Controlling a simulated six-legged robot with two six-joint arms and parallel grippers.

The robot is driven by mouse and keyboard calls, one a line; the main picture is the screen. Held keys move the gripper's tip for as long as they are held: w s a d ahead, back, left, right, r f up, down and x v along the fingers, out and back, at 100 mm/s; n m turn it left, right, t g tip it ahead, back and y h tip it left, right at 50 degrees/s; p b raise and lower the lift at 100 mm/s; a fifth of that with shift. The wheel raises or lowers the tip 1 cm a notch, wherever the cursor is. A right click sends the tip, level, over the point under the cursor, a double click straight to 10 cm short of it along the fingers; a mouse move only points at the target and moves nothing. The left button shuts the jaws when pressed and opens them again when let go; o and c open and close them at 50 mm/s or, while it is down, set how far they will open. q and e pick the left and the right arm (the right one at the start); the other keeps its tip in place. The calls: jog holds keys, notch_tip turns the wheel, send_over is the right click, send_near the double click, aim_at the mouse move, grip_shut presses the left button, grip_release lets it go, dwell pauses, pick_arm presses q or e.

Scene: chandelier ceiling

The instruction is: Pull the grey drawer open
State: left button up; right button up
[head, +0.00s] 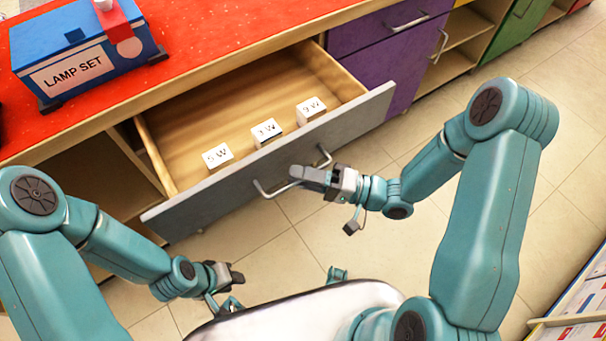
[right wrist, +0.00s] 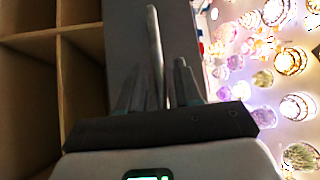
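The grey drawer (head: 222,202) stands pulled well out of the red-topped counter, its wooden inside showing. Three white boxes marked 5W (head: 217,156), 7W (head: 266,132) and 9W (head: 311,109) sit in it, behind the front panel. My right gripper (head: 312,178) is at the drawer's metal handle (head: 263,190). In the right wrist view, the handle bar (right wrist: 154,45) runs between the two fingers (right wrist: 160,85), which look closed around it. My left gripper (head: 232,277) hangs over the floor in front of the drawer, clear of it; its finger opening is unclear.
A blue lamp set box (head: 85,62) stands on the red countertop (head: 215,25). A purple cabinet (head: 385,50) with handles adjoins the drawer on the right. An open shelf lies below left. Tiled floor (head: 285,235) in front is clear.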

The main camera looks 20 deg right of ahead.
jog(key=v, duration=1.6)
jog(key=shift+d+p, duration=0.15)
jog(key=shift+p, duration=0.3)
